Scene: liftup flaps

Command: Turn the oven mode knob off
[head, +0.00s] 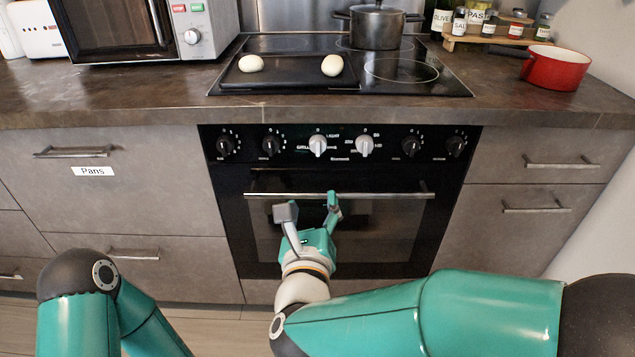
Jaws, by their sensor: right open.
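The black oven control panel (340,160) carries a row of knobs, with two light grey ones in the middle. The left light grey knob (318,145) has words such as "LIGHT" and "GRILL" around it, so it looks like the oven mode knob. Its exact pointer angle is too small to tell. The right light grey knob (364,146) has numbers around it. My right gripper (309,205) is open and empty, fingers pointing up, in front of the oven door by the handle and below the mode knob. My left arm shows at the lower left; its gripper is out of view.
The oven handle bar (390,195) runs across the door below the knobs. Black knobs (271,145) flank the grey ones. Above are the counter edge (120,117) and the hob (400,90) with a pot (377,27). A red pan (556,68) stands at right.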

